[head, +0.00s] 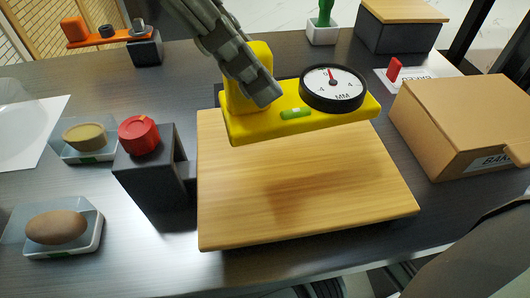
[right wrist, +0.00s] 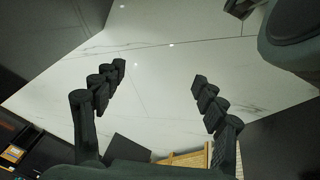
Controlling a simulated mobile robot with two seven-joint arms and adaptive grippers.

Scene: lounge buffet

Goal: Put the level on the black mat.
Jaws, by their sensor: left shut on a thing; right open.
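The level is a yellow block (head: 255,125) with a green vial on its front, a round black-rimmed dial marked MM on its right and an upright yellow handle. My left gripper (head: 258,88) is shut on the handle. It holds the level over the far part of a wooden board (head: 300,215); a shadow on the board suggests a gap beneath. A black mat is not clearly visible; only a dark edge shows behind the board at the left. My right gripper (right wrist: 158,74) is open and empty in the right wrist view, above a pale marbled floor.
A dark stand with a red knob (head: 139,134) is left of the board. Trays with a tan object (head: 85,137) and a brown oval one (head: 56,227) lie further left.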

